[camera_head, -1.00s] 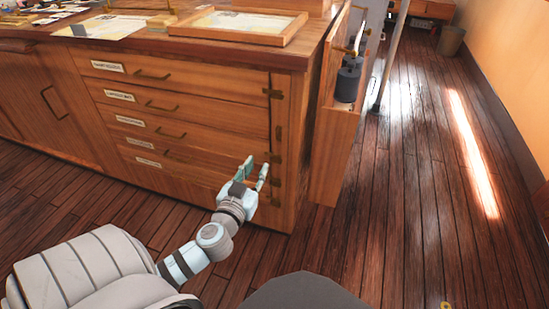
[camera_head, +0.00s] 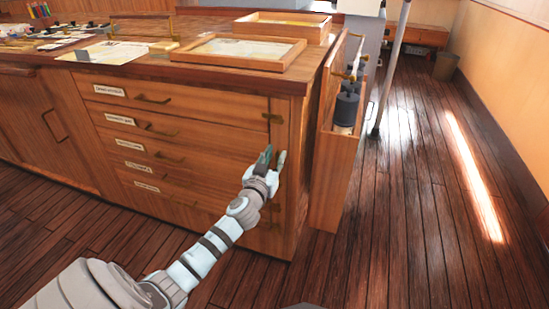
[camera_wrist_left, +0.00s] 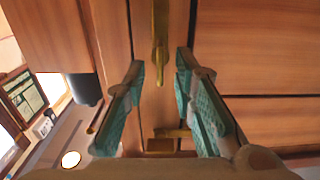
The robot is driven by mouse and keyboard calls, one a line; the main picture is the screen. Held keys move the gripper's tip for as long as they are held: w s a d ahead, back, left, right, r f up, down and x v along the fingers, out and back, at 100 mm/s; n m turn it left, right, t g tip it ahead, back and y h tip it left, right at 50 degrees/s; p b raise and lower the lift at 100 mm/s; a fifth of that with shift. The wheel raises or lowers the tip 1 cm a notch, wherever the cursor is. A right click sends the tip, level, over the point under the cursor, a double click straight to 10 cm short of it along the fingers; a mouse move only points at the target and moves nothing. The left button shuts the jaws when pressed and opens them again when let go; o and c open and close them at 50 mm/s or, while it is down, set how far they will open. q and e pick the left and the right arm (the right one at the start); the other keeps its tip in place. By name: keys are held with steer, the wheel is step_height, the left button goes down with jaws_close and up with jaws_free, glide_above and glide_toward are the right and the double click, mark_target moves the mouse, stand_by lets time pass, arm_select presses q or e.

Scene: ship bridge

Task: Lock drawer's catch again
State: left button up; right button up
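The wooden drawer cabinet (camera_head: 200,118) has several labelled drawers with brass handles, all looking shut. Brass catch fittings sit along the upright strip at its right edge, one near the top drawer (camera_head: 273,118). My left gripper (camera_head: 273,155) is in front of this strip, about halfway down. In the left wrist view, its teal-padded fingers are open and apart. A long brass piece (camera_wrist_left: 160,28) shows beyond and between the fingertips, and a small brass catch (camera_wrist_left: 170,134) lies lower between the fingers. Nothing is held, and contact cannot be told. My right gripper is out of view.
Framed trays (camera_head: 237,65) and papers (camera_head: 110,52) lie on the cabinet top. An open side rack (camera_head: 325,182) with grey cylinders (camera_head: 347,108) stands at the cabinet's right. A grey pole (camera_head: 390,70) stands behind it. The plank floor (camera_head: 420,220) at right is clear.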

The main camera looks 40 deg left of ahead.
arm_select(q)
jaws_close()
steer(key=shift+m, duration=0.3)
steer(key=m, duration=0.2)
steer(key=shift+d+m, duration=0.2)
steer(key=shift+m, duration=0.2)
steer(key=shift+w+m, duration=0.1)
steer(key=shift+m, duration=0.8)
steer(key=m, duration=0.2)
steer(key=shift+d+f+m+p, duration=0.1)
steer(key=shift+d+m+p, duration=0.05)
steer(key=shift+m+p, duration=0.25)
steer(key=m, duration=0.6)
steer(key=f+m+p, duration=0.1)
steer(key=m, duration=0.2)
steer(key=shift+w+d+m, duration=0.1)
steer(key=shift+d+m, duration=0.1)
steer(key=shift+m, duration=0.2)
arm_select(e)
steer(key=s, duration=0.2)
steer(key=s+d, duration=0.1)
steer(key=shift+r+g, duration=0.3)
